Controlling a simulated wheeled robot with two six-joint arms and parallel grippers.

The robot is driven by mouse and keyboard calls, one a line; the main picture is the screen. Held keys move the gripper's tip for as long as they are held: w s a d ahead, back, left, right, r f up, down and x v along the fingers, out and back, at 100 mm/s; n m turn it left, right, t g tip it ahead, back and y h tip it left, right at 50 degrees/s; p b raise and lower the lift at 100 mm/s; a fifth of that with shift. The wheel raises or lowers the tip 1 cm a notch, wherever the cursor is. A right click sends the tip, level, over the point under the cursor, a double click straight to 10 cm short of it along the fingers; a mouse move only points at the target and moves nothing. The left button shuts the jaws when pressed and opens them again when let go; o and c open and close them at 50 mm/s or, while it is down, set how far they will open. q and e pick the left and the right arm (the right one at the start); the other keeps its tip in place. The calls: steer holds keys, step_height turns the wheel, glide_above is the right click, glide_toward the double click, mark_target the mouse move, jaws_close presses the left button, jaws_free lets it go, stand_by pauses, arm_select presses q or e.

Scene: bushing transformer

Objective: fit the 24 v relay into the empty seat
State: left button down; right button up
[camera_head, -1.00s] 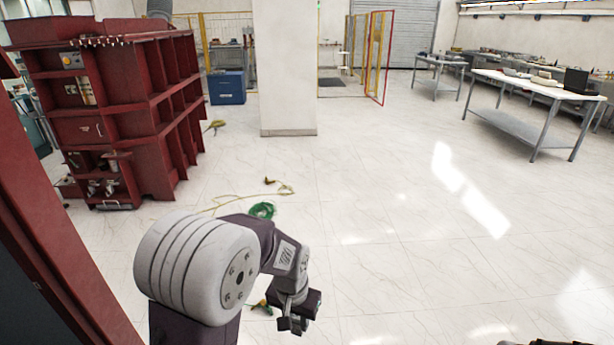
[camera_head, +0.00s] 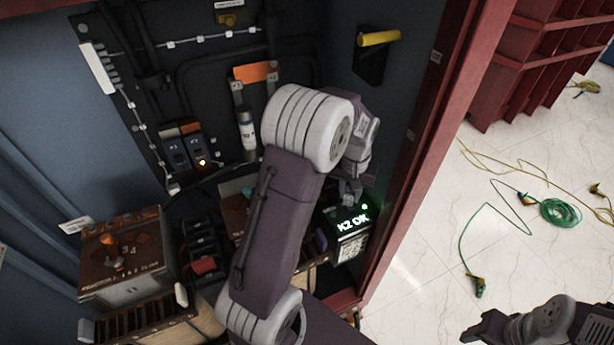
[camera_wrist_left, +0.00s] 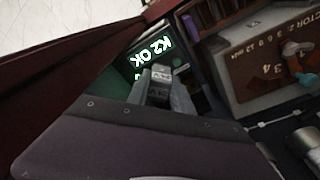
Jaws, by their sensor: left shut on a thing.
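My left gripper (camera_head: 350,192) reaches into the dark cabinet, just above a box whose green display (camera_head: 352,222) reads "K2 OK". In the left wrist view the fingers (camera_wrist_left: 162,84) are shut on a small grey block (camera_wrist_left: 160,72), in front of the display. I cannot tell whether this block is the 24 V relay or whether it touches the box. Two dark relay-like modules (camera_head: 188,150) sit side by side on the back panel, the right one with a small light on. I cannot make out an empty seat. My right gripper (camera_head: 484,327) is low at the right, its jaws unclear.
A brown box with an orange lever (camera_head: 112,250) and a black rack (camera_head: 203,250) stand at the cabinet's lower left. A yellow handle (camera_head: 378,38) juts from the side wall. The red door frame (camera_head: 425,130) borders the opening. A green cable (camera_head: 558,212) lies on the floor outside.

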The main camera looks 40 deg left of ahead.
arm_select(q)
steer(key=w+a+n+p, duration=0.1)
steer(key=w+a+n, duration=0.35)
steer(key=a, duration=0.55)
steer(key=w+a+n, duration=0.4)
steer(key=a+n, duration=0.1)
steer(key=a, duration=0.5)
steer(key=w+d+b, duration=0.1)
steer(key=d, duration=1.1)
steer(key=shift+m+g+y, duration=0.35)
steer(key=shift+g+y, duration=0.05)
steer(key=a+f, duration=0.2)
steer(key=a, duration=0.2)
steer(key=s+a+f, duration=0.1)
steer(key=a+f, duration=0.1)
steer(key=a, duration=0.1)
steer(key=a+f, duration=0.2)
steer(key=a, duration=0.2)
steer(key=shift+s+a+f, duration=0.3)
steer(key=shift+f, duration=0.1)
step_height(320, 180, down, 4)
steer(key=shift+d+r+p, duration=0.1)
steer(key=shift+r+p, duration=0.05)
steer(key=shift+p, duration=0.25)
steer(key=shift+f, duration=0.3)
